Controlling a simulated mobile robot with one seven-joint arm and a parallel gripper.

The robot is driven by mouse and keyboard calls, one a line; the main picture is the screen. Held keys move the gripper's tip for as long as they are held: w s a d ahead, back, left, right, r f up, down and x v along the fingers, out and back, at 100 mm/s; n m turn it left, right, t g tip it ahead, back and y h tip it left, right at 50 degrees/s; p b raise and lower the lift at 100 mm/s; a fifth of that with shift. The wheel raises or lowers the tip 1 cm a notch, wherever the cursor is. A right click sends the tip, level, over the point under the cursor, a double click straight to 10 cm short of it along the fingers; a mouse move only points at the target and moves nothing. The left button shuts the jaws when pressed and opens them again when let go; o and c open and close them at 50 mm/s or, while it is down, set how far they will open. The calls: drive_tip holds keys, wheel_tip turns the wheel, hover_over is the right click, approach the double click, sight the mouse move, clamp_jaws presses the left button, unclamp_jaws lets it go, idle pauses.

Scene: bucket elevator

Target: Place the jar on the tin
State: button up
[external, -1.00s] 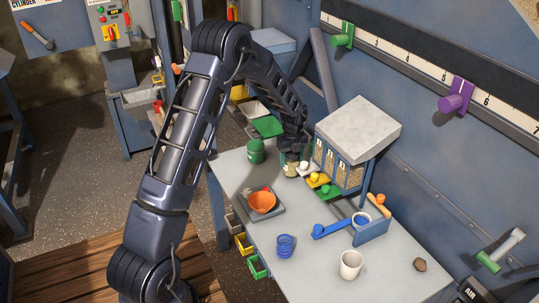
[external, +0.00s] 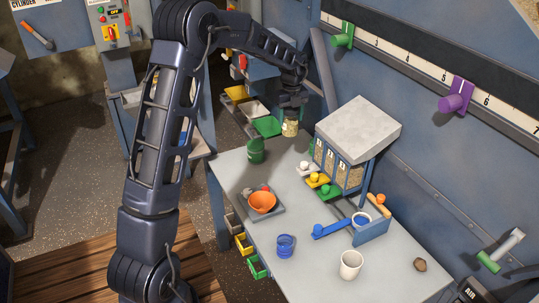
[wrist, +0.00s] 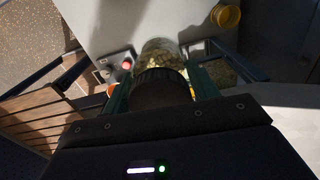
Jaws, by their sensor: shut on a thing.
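The jar (external: 290,128) is clear glass with pale yellowish contents. My gripper (external: 291,113) is shut on its top and holds it upright in the air, above the far end of the table. In the wrist view the jar (wrist: 158,48) shows between the green fingers of my gripper (wrist: 161,90), with a dark lid nearest the camera. I take the tin to be the green can (external: 256,151), which stands on the table's far left part, left of and below the jar in the external view. The jar and the tin are apart.
Table around the tin is mostly clear.

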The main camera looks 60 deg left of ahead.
drive_tip(key=s+a+r+m, duration=0.1)
drive_tip(key=s+a+r, duration=0.3)
drive_tip(key=a, duration=0.3)
drive_tip(key=s+a+r, duration=0.3)
drive_tip(key=a+r, duration=0.1)
drive_tip(key=a, duration=0.3)
hover_over(256, 144)
wheel_tip(256, 144, down, 20)
drive_tip(key=shift+r, duration=0.1)
drive_tip(key=shift+f, duration=0.2)
drive_tip(key=o, duration=1.2)
